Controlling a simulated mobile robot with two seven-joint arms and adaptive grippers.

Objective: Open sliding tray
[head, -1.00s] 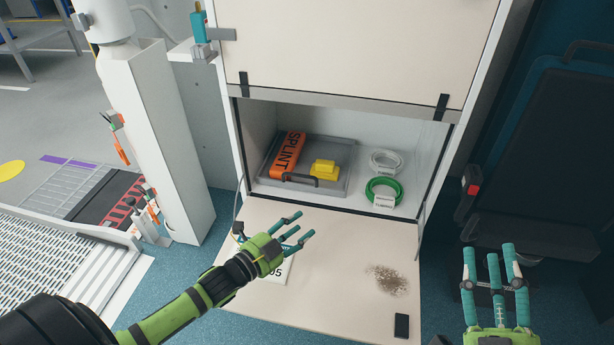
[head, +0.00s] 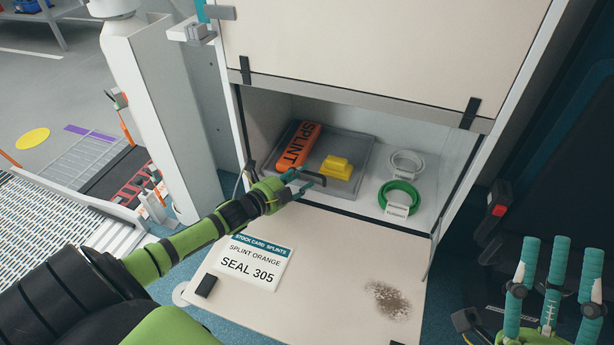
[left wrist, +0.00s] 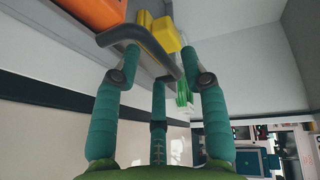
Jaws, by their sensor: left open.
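The grey sliding tray (head: 352,148) lies inside the white cabinet compartment, holding an orange splint (head: 298,146) and a yellow block (head: 337,167). Its dark bar handle (head: 316,178) is at the front edge and crosses the top of the left wrist view (left wrist: 135,36). My left gripper (head: 297,184) is at the handle's left part; in the left wrist view (left wrist: 163,72) its fingers are spread around the bar, not closed. Exact contact is unclear. My right gripper (head: 545,262) is open and empty at the lower right, away from the cabinet.
A green coil (head: 400,192) and a white coil (head: 406,162) lie right of the tray. The lowered flap (head: 330,265) carries a stock card (head: 252,262), a small black object (head: 206,286) and a brown stain. A white post (head: 165,120) stands left.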

